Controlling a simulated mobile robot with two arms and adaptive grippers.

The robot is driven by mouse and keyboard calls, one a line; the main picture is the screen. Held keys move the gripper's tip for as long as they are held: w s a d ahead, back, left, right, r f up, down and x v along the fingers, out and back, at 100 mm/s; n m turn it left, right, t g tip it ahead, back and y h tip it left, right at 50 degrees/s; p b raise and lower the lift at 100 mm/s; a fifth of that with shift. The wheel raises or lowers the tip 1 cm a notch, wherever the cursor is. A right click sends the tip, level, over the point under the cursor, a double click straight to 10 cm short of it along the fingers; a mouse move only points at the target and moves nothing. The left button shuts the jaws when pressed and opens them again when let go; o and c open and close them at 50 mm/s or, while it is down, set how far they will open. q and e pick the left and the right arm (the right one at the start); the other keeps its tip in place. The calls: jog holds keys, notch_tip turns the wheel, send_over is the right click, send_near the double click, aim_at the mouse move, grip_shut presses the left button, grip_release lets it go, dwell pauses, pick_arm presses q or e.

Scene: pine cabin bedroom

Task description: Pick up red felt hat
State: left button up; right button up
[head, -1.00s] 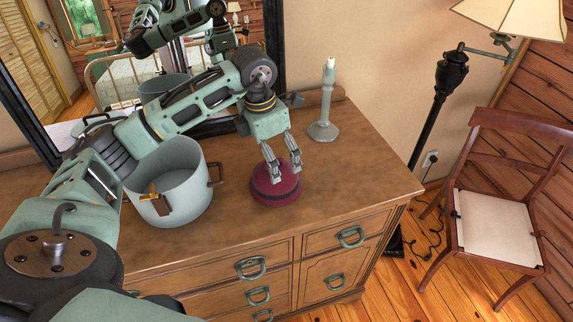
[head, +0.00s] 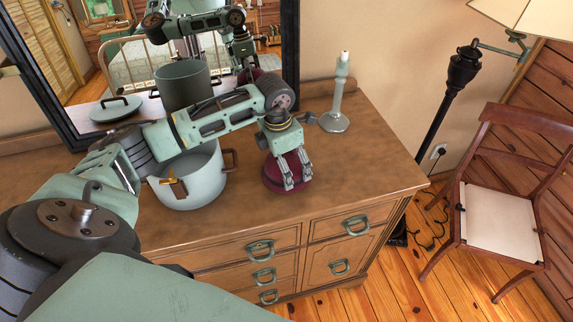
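The red felt hat (head: 271,174), dark red and round, sits on the wooden dresser top (head: 235,215) near its front edge. My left gripper (head: 297,184) is down at the hat, its two fingers pointing downward over the right part of it. The fingers stand apart with some red showing between them. I cannot tell whether they touch the felt. The gripper body hides the hat's upper back part. The hat rests on the dresser. My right gripper is out of view.
A pale pot (head: 196,184) with brown handles stands left of the hat, under my arm. A candlestick (head: 337,108) stands behind right. A mirror (head: 290,60) backs the dresser. A chair (head: 497,217) and floor lamp (head: 461,75) are at the right.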

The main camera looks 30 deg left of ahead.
pick_arm(q)
jog(key=c, duration=0.6)
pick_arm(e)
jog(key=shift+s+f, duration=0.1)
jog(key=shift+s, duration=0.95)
pick_arm(q)
jog(key=shift+r, duration=0.1)
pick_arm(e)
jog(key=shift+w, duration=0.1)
